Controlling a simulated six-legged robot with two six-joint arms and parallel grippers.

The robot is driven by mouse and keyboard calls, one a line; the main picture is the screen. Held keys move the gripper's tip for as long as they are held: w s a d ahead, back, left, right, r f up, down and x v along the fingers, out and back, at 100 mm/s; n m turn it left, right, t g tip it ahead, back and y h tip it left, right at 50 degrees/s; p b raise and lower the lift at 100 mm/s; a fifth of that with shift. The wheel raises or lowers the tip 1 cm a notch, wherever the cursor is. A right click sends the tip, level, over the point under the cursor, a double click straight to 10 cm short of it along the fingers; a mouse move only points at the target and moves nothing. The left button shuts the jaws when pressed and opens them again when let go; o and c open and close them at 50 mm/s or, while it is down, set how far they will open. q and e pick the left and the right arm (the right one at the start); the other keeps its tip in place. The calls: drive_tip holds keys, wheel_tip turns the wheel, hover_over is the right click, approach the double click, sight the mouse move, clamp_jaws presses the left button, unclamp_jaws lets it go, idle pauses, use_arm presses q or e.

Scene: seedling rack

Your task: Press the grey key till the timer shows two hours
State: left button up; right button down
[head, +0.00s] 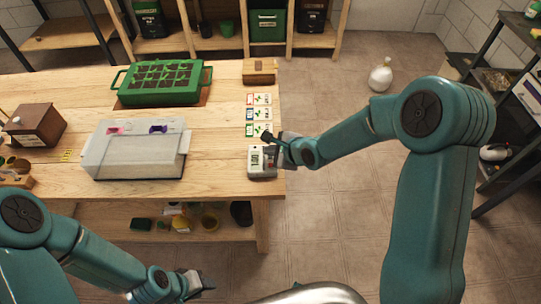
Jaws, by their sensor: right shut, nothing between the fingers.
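The timer (262,174) is a small pale box near the right edge of the wooden table, with a greenish display on its face. The grey key cannot be made out and may be hidden by the gripper. My left gripper (204,283) is low in the view, in front of the table and away from the timer; its fingers are too small to judge.
Several seed cards (258,114) lie just behind the timer. A clear lidded box (135,165) stands to its left, with a green seedling tray (160,98) behind. Bare tabletop lies between box and timer.

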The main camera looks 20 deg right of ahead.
drive_tip(key=shift+f, duration=0.45)
idle(0.6)
drive_tip(key=shift+r+p, duration=0.6)
drive_tip(key=shift+r, duration=0.2)
wheel_tip(320, 180, up, 5)
drive_tip(key=p, duration=0.4)
drive_tip(key=shift+p, duration=0.35)
idle(0.6)
